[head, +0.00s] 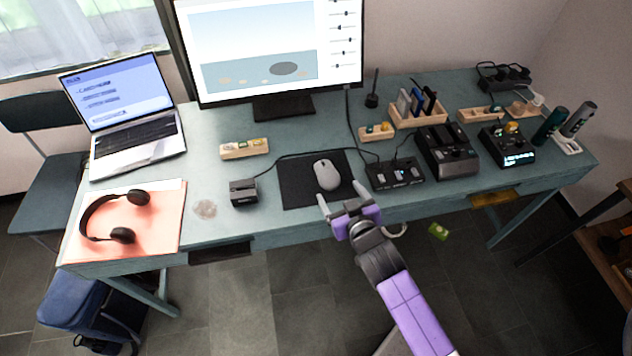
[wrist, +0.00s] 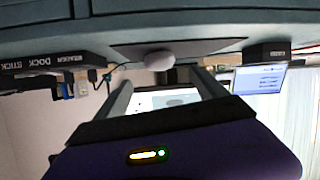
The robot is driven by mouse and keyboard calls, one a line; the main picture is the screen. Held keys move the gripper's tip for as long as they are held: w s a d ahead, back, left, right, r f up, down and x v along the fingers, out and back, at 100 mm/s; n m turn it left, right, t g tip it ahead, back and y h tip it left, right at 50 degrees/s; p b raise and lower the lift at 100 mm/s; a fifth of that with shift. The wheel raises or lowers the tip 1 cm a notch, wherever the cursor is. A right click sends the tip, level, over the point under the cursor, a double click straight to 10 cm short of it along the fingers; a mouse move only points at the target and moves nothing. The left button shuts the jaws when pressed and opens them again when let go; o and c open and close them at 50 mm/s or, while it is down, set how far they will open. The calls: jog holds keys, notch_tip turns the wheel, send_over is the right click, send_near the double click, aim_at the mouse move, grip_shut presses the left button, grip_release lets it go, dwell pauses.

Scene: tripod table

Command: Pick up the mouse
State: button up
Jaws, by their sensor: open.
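The mouse (head: 327,174) is light grey and rounded. It sits on a dark mouse pad (head: 297,192) near the front edge of the table. In the wrist view the mouse (wrist: 159,60) shows upside down, ahead of and roughly between my fingers. My gripper (head: 342,191) has pale grey fingers, which are open with nothing between them. It is at the table's front edge, just in front of the mouse and apart from it. The two fingers also show in the wrist view (wrist: 164,88).
A small dark box (head: 243,192) stands left of the pad, with a cable running behind the mouse. A black switch box (head: 395,174) stands close right. The monitor (head: 275,50) is behind, the laptop (head: 130,120) and headphones (head: 115,215) are left. The table's front strip by the pad is clear.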

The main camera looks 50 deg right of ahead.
aim_at(331, 181)
jog(key=shift+f+p+x, duration=0.2)
jog(key=shift+p+x, duration=0.35)
jog(key=shift+x, duration=3.3)
jog(key=shift+a, duration=0.1)
jog(key=c, duration=1.5)
jog(key=shift+r, duration=0.1)
